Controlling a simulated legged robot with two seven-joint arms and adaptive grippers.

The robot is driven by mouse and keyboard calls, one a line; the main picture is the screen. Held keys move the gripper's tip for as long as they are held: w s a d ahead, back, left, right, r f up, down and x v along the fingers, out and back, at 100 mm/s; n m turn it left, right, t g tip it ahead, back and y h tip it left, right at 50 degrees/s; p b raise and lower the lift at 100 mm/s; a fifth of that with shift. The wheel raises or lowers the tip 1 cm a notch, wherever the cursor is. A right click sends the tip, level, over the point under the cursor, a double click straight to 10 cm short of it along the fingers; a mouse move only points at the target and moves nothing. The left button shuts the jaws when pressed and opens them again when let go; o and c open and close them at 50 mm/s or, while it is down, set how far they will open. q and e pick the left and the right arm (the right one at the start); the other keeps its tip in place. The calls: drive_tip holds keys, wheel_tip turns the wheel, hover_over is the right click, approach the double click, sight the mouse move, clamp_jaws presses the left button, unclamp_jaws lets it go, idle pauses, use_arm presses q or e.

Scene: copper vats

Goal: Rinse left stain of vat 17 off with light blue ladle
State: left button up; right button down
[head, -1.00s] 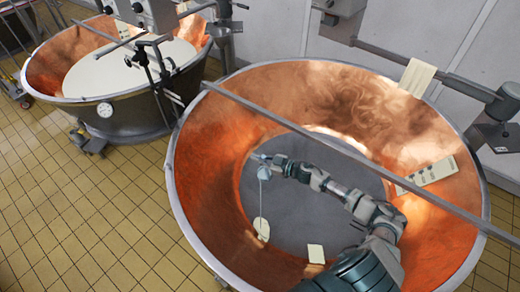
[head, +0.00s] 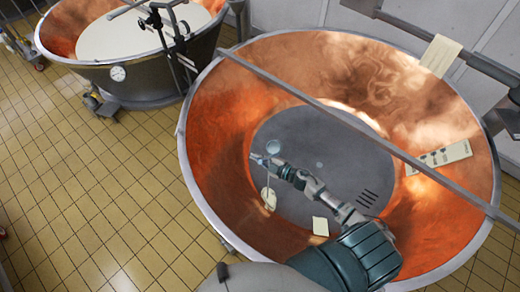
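Vat 17 is most likely the large copper vat (head: 215,135) in front of me; I read no number on it. A small cream stain (head: 269,199) lies at the left of its grey bottom, and another pale patch (head: 320,227) lies to its right. My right gripper (head: 260,159) is inside the vat, above and slightly left of the left stain. It appears shut on the light blue ladle, whose round bowl (head: 273,146) shows beside the fingers. A thin pale line runs down from the gripper across the stain; I cannot tell whether it is handle or liquid. My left gripper is out of view.
A metal bar (head: 330,110) crosses above the vat, beyond my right gripper. A labelled card (head: 440,158) is on the right inner wall, and a cream sheet (head: 441,56) is at the far rim. Another vat (head: 130,75) stands at the back left.

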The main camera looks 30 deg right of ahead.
use_arm(q)
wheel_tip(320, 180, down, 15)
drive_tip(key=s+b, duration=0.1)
drive_tip(key=b, duration=1.4)
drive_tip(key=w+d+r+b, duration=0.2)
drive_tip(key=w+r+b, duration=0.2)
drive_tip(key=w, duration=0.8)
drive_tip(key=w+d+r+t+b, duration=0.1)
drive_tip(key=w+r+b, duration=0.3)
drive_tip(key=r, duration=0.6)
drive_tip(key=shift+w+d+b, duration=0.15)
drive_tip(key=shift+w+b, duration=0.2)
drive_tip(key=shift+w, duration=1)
use_arm(e)
drive_tip(key=s+a+f+n, duration=0.1)
drive_tip(key=a+f+n, duration=0.1)
drive_tip(key=f, duration=0.4)
drive_tip(key=s+a+f+n+t, duration=0.1)
drive_tip(key=s+a+f+n, duration=0.1)
drive_tip(key=f+n, duration=0.2)
drive_tip(key=s+a+f+n, duration=0.2)
drive_tip(key=a+f+n, duration=0.1)
drive_tip(key=f, duration=0.7)
drive_tip(key=shift+n, duration=0.6)
drive_tip(key=shift+a+r, duration=0.1)
drive_tip(key=shift+w+a, duration=0.1)
